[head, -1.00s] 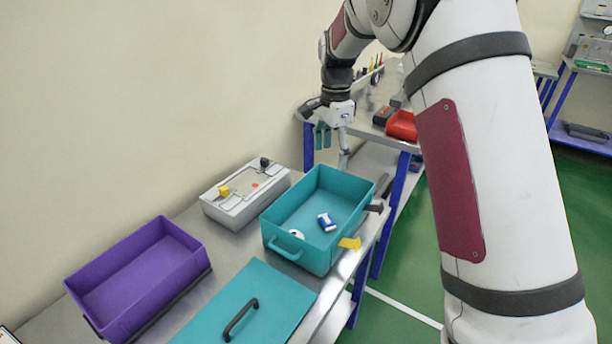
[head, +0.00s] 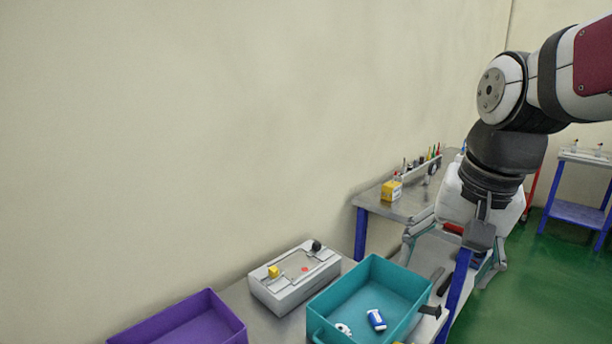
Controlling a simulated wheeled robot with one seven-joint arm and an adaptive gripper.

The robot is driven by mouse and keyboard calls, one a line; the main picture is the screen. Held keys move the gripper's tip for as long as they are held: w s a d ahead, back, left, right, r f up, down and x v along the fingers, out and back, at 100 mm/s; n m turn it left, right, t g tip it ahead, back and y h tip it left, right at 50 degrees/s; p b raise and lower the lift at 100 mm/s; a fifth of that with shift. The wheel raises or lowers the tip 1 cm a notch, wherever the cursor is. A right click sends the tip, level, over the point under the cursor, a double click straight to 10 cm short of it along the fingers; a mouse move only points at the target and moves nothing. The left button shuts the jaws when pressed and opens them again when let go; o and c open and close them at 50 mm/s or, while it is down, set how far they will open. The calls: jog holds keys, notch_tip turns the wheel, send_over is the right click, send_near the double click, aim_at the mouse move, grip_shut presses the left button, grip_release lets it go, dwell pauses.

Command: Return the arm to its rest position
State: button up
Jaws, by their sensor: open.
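My gripper (head: 447,262) hangs from my arm at the right of the head view, fingers pointing down and spread wide apart. It is open, with nothing seen between the fingers. It is beyond the right rear corner of the teal bin (head: 345,292) and in front of part of the far workbench. The teal bin is open on top and holds a blue-and-white item (head: 376,319) and a small white round item (head: 343,329).
A grey box (head: 284,292) with a yellow and a black knob stands left of the teal bin. A purple bin (head: 208,318) is at the bottom. The far bench (head: 408,207) carries a yellow box (head: 391,191) and a tool rack.

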jog(key=s+f+n+t, duration=0.1)
jog(key=s+f+n, duration=0.2)
jog(key=s, duration=1)
jog(key=n, duration=0.2)
jog(key=shift+n+t, duration=0.3)
